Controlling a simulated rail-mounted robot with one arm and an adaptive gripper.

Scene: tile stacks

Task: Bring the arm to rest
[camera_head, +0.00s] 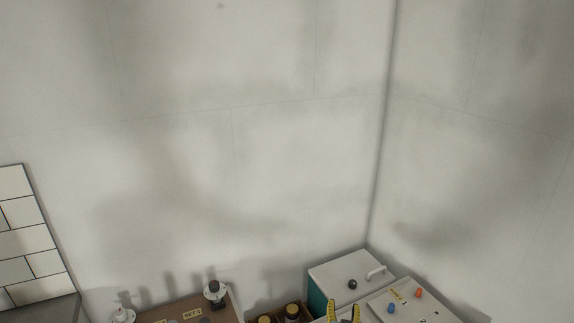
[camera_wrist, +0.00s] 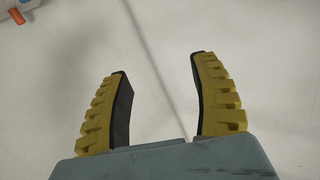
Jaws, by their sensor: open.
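My gripper (camera_wrist: 158,62) is open in the wrist view, with two yellow ribbed fingers set wide apart and nothing between them. In the head view the yellow fingertips of my gripper (camera_head: 344,309) show at the bottom edge, in front of a white box. The rest of the arm is out of the picture. No tile stack can be made out in either view.
A white box with a handle (camera_head: 340,272) stands near the wall corner, beside a white panel (camera_head: 410,308) with blue and orange knobs. A brown board (camera_head: 165,316) with fittings and dark-capped jars (camera_head: 292,312) are left. White wall tiles (camera_head: 25,240) are far left. Bare walls fill the upper area.

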